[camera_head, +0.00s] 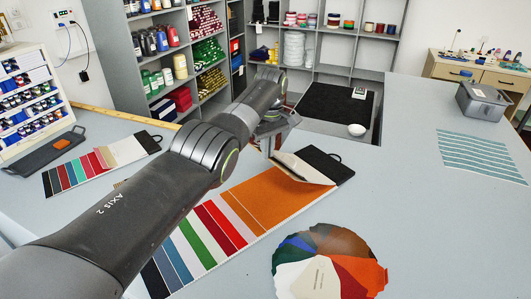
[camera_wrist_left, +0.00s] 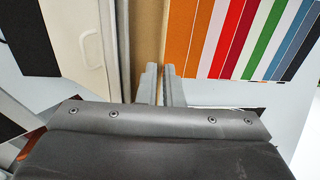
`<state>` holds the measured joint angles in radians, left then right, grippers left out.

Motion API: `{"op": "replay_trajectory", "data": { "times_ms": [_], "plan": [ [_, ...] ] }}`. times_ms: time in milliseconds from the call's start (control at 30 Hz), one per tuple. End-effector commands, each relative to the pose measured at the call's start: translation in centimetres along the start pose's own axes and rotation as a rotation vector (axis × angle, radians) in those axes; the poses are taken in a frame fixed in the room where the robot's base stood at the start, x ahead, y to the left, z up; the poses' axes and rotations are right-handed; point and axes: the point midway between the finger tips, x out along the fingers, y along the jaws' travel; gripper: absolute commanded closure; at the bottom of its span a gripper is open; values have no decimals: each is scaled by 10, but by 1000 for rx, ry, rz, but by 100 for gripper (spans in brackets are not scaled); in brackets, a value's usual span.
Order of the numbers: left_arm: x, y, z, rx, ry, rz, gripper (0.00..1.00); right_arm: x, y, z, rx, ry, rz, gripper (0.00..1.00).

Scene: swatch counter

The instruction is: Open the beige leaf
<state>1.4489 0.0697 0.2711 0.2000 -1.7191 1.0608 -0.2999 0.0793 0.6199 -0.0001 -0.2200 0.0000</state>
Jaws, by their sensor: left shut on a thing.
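The long swatch card (camera_head: 262,200) lies on the counter with orange, red, green and blue strips and a black end. Its beige leaf (camera_head: 303,168) stands partly raised near the black end, tilted, with tan showing beside it. My left gripper (camera_head: 271,150) is at the leaf's far-left edge, shut on it; my arm hides part of the card. In the left wrist view my left gripper's fingers (camera_wrist_left: 160,84) are close together by the tan area, between the pale leaf (camera_wrist_left: 80,45) and the orange strip (camera_wrist_left: 180,32). My right gripper is not in view.
A second swatch card (camera_head: 78,174) with a cream leaf lies at the left. A round fan of colour swatches (camera_head: 330,265) lies in front. A striped teal sheet (camera_head: 482,155) and a grey lidded box (camera_head: 484,101) are at the right. The counter's right middle is clear.

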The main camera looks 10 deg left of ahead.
Motion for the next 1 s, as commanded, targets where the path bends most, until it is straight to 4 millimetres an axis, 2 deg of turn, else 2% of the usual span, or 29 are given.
{"op": "replay_trajectory", "data": {
  "times_ms": [567,600,733,1000],
  "plan": [
    [-1,2,1,2,-1,4,100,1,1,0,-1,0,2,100],
    [-1,2,1,2,-1,3,90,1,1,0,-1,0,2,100],
    [-1,2,1,1,-1,3,73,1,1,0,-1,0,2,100],
    [-1,1,0,0,0,1,71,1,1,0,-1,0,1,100]
  ]
}}
